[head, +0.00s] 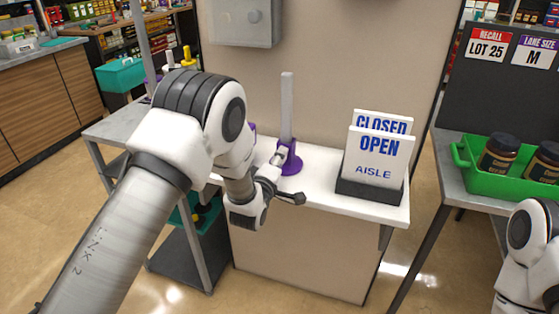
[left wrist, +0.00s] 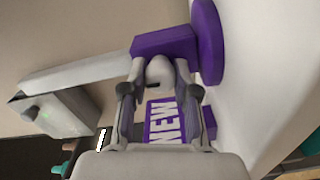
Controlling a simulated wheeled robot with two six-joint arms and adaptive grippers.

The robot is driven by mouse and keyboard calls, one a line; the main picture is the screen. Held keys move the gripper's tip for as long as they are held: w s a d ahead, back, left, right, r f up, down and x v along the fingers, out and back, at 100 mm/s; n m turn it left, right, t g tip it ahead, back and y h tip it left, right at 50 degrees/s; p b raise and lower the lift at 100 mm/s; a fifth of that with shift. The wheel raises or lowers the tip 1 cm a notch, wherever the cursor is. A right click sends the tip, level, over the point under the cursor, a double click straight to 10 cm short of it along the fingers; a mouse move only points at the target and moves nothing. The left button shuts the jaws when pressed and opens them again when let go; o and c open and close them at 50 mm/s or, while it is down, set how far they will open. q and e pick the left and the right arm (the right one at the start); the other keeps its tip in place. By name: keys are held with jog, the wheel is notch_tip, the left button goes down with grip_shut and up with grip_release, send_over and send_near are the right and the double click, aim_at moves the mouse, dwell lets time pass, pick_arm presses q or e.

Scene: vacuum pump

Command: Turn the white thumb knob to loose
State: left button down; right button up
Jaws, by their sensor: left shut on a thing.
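The white thumb knob (left wrist: 159,72) sits on the purple block of a stand in the left wrist view. The stand's purple base (head: 291,167) rests on the white counter, and a tall pale post (head: 287,105) rises from it. My left gripper (left wrist: 160,80) is shut on the knob, with one finger on each side. In the head view my left gripper (head: 279,172) is at the front of the stand, and its fingers and wrist partly hide the knob. My right gripper is not in view; only part of my right arm shows at the lower right.
A sign holder (head: 372,196) with CLOSED and OPEN AISLE cards stands right of the stand on the counter (head: 325,165). A green tray (head: 475,174) with dark jars is on the right table.

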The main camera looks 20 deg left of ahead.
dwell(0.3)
pick_arm(q)
jog(key=c, duration=0.9)
grip_release()
jog(key=shift+o, duration=0.2)
jog(key=s, duration=1.2)
jog(key=shift+a, duration=0.2)
